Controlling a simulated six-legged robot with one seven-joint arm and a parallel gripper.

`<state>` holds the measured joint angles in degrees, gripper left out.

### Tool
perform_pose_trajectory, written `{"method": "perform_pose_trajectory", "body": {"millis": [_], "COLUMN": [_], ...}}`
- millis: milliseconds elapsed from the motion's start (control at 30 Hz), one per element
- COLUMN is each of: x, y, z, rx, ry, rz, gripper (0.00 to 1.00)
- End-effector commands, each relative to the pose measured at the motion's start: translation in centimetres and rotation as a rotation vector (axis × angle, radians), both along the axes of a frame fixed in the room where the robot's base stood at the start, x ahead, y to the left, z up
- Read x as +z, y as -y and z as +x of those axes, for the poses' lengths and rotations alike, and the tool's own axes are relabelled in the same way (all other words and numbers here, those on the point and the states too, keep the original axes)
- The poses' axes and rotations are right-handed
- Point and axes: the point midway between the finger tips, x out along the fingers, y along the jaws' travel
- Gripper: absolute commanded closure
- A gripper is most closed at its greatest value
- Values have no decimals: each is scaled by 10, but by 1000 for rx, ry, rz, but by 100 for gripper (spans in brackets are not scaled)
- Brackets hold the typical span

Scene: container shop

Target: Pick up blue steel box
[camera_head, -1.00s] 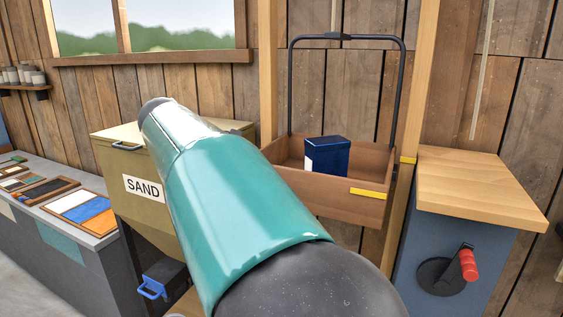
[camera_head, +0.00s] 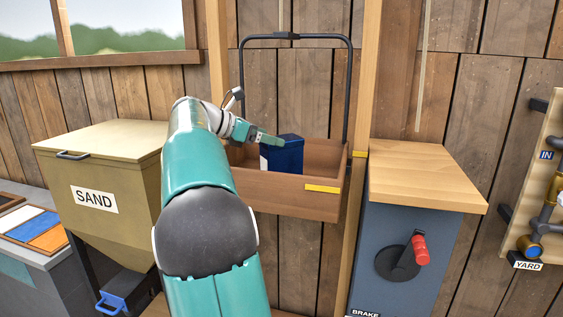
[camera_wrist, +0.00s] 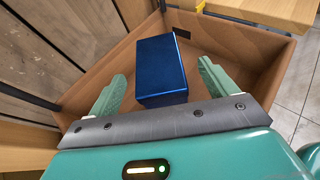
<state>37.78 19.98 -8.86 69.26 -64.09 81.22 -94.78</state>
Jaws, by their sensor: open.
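The blue steel box (camera_head: 284,156) stands in a brown wooden tray (camera_head: 290,195) with a tall black handle, and a white patch shows on its left side. It also shows in the wrist view (camera_wrist: 161,72), lying between and just beyond the fingers. My gripper (camera_head: 268,141) is at the tray's left part, beside the box's upper left. In the wrist view my gripper (camera_wrist: 160,85) is open, one finger on each side of the box, with a gap visible at both sides. Whether a finger touches the box in the head view is unclear.
A sand bin (camera_head: 100,170) stands left of the tray. A blue-grey cabinet (camera_head: 400,250) with a wooden top and a red-handled crank (camera_head: 420,250) stands right. A wooden post (camera_head: 360,150) rises beside the tray. The plank wall is behind.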

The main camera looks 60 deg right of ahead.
Motion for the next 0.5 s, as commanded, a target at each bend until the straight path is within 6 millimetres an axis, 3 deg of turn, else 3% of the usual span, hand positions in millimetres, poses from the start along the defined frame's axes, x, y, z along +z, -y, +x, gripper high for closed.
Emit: {"method": "perform_pose_trajectory", "body": {"millis": [500], "x": [-25], "y": [42], "z": [-28], "rx": [1], "ry": [0], "rz": [0], "gripper": [15]}}
